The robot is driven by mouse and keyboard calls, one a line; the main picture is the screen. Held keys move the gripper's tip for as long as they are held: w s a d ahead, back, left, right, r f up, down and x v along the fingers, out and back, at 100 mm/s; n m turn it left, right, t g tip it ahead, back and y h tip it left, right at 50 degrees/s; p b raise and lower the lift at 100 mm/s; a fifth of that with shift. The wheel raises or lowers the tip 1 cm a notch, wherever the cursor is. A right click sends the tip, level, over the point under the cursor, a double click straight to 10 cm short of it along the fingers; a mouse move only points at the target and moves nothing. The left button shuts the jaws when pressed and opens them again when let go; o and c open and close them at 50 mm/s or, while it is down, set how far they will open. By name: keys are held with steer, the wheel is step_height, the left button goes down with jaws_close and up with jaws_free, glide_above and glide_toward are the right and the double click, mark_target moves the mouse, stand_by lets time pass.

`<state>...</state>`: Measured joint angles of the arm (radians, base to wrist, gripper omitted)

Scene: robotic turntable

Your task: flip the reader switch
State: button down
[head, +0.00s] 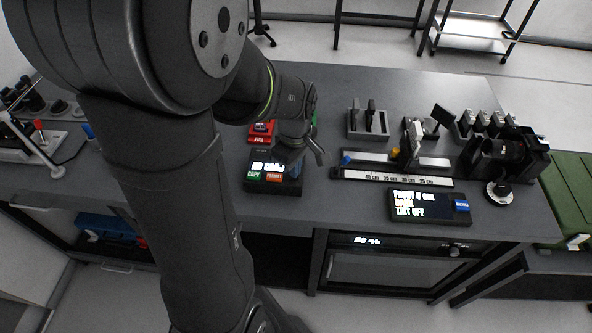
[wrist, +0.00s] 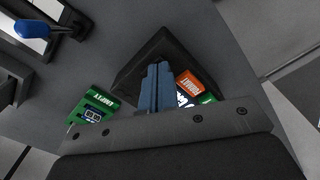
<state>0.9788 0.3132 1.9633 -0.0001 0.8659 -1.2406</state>
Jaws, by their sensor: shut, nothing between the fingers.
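The reader is a dark box (head: 272,187) on the bench, with a lit display reading "NO CARD", a green COPY button (head: 254,176) and an orange FORMAT button (head: 274,176). In the wrist view the orange button (wrist: 188,84) and the dark casing (wrist: 178,48) show around my fingers. My gripper (wrist: 156,80) is shut and empty, with its blue fingers over the reader. I cannot tell whether they touch it. I cannot make out the reader's switch; my gripper covers part of the box in both views.
A red FULL holder (head: 262,129) sits behind the reader. A green EMPTY piece (wrist: 92,108) shows in the wrist view. A rail with a scale (head: 390,177) and a second display box (head: 428,207) stand to the right.

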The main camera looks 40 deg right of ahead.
steer(key=shift+f, duration=0.1)
steer(key=shift+r, duration=3.5)
steer(key=shift+f, duration=3.55)
steer(key=shift+r, duration=0.1)
steer(key=shift+r, duration=4.3)
steer(key=w+d+n+g+h, duration=0.1)
steer(key=w+d+n, duration=0.1)
steer(key=w+d, duration=0.2)
steer(key=shift+d+f, duration=0.4)
steer(key=shift+d, duration=0.25)
